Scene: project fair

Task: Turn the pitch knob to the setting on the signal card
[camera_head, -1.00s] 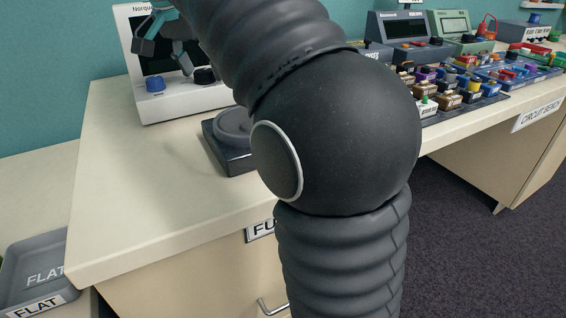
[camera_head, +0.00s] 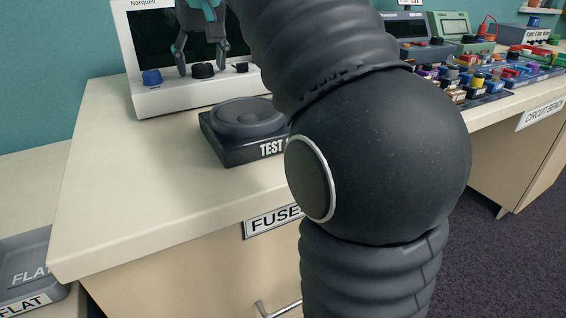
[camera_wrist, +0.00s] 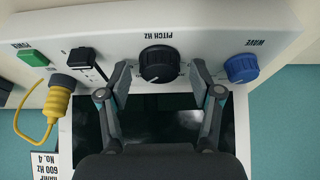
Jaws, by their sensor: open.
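The black pitch knob (camera_wrist: 157,64) is on the white console's panel in the wrist view, under an upside-down "PITCH HZ" label. It also shows in the head view (camera_head: 203,70). My gripper (camera_wrist: 161,69) is open, with one finger on each side of the knob; whether they touch it I cannot tell. My gripper (camera_head: 206,62) also shows in the head view, just in front of the console. A card (camera_wrist: 46,164) reading "600 Hz" and "No. 4" is upside down at the wrist view's lower left, partly cut off. The knob's exact setting is too small to read.
A blue wave knob (camera_wrist: 241,68) sits beside the pitch knob. A yellow plug with its cable (camera_wrist: 58,98), a black switch (camera_wrist: 84,60) and a green power button (camera_wrist: 33,57) lie on the other side. A test speaker (camera_head: 245,128) stands on the bench in front.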

